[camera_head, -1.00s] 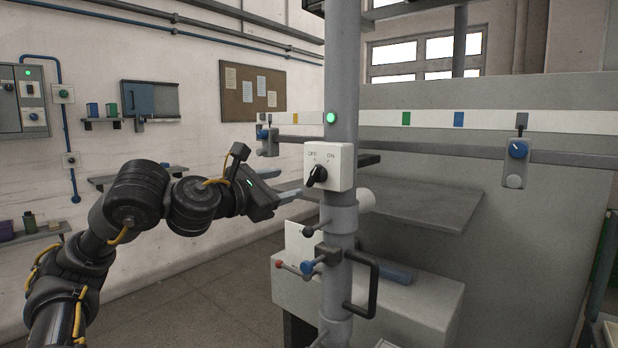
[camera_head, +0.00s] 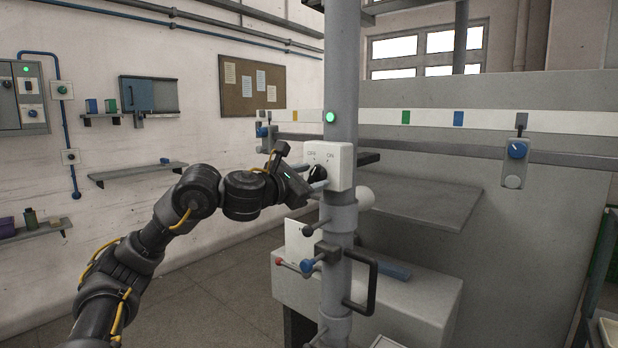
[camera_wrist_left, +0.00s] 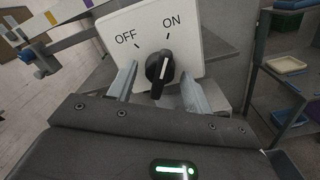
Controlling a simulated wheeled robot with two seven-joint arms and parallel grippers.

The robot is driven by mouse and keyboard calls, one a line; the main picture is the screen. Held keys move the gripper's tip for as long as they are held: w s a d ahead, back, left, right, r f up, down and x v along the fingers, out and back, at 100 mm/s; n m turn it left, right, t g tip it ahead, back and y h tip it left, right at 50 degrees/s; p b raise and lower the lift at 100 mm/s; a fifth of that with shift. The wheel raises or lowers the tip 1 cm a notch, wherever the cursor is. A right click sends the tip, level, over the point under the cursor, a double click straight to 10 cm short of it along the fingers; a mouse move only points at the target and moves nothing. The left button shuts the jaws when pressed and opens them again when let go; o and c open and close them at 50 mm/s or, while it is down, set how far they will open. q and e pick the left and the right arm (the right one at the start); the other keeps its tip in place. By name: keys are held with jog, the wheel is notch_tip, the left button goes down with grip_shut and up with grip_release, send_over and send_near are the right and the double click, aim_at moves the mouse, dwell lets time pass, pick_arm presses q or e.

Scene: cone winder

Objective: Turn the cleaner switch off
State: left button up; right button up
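The cleaner switch is a white box (camera_head: 343,165) on a grey upright post, with OFF and ON printed on its face. Its black knob (camera_wrist_left: 158,72) shows in the left wrist view, with its white pointer line toward the ON mark. My left gripper (camera_head: 318,180) is at the switch face. In the left wrist view the two pale fingers of my left gripper (camera_wrist_left: 158,84) stand open on either side of the knob, with gaps visible. The knob is partly hidden by the fingers in the head view. My right gripper is not in view.
A green lamp (camera_head: 330,116) glows on the post (camera_head: 342,80) above the switch. Below it are small levers with red and blue knobs (camera_head: 308,266) and a black handle (camera_head: 368,285). A grey shelf plate (camera_head: 425,212) lies behind the post.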

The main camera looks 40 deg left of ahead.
pick_arm(q)
jog(key=c, duration=0.8)
jog(key=shift+n, duration=0.4)
jog(key=n+p, duration=0.1)
jog(key=n, duration=0.3)
jog(key=shift+n, duration=0.4)
jog(key=n+p, duration=0.1)
jog(key=n, duration=0.5)
jog(key=shift+n, duration=0.3)
jog(key=o, duration=1)
jog(key=shift+c, duration=0.2)
